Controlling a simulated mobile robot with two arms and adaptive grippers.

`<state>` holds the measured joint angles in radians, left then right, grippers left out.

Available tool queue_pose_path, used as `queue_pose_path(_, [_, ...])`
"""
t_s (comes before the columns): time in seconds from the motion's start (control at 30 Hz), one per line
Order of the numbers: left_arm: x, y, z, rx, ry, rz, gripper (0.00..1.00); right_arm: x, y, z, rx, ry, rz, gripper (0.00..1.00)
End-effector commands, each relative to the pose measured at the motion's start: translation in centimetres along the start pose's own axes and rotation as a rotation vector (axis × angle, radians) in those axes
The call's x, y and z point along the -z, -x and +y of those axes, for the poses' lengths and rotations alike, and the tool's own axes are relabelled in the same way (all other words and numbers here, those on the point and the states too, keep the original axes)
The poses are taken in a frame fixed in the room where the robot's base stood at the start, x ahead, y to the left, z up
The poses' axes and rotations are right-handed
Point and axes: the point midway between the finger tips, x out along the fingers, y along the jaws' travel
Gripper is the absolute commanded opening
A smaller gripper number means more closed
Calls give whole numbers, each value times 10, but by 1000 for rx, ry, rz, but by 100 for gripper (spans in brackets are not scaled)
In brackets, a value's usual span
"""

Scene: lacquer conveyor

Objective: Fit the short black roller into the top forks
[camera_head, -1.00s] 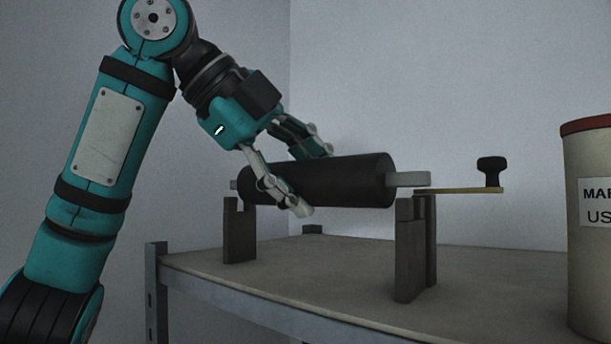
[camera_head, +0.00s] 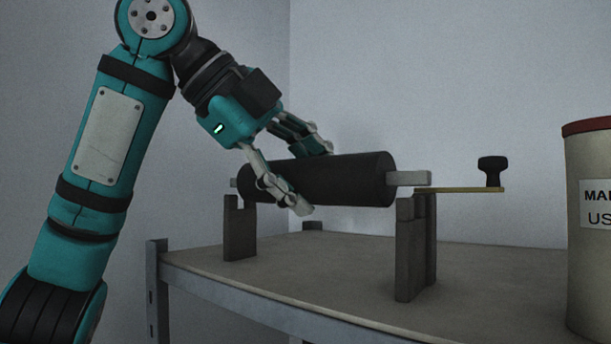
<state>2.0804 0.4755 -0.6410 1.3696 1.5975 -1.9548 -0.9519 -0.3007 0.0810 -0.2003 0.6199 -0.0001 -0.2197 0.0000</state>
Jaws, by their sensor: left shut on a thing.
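The short black roller (camera_head: 350,180) lies level across the two dark forks in the head view. Its pale shaft end (camera_head: 409,178) with the crank handle (camera_head: 491,170) sticks out to the right, over the right fork (camera_head: 409,250). Its other shaft end shows at the left, above the left fork (camera_head: 238,230). I cannot tell whether the shaft rests in the fork slots or is slightly above them. My left gripper (camera_head: 312,180) is shut around the roller's left half, one finger in front and one behind. My right gripper is not in view.
The forks stand on a shelf table (camera_head: 330,270) with a grey metal frame. A cream drum (camera_head: 590,265) with a red rim stands at the right edge. A plain wall is behind. The tabletop between the right fork and the drum is clear.

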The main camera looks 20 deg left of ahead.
Motion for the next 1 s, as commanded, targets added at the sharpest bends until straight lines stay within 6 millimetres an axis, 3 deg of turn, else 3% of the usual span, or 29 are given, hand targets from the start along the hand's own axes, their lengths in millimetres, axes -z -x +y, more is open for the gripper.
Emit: queue_pose_path(1.0, [-4,-14,16,2,1,1,0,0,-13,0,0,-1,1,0])
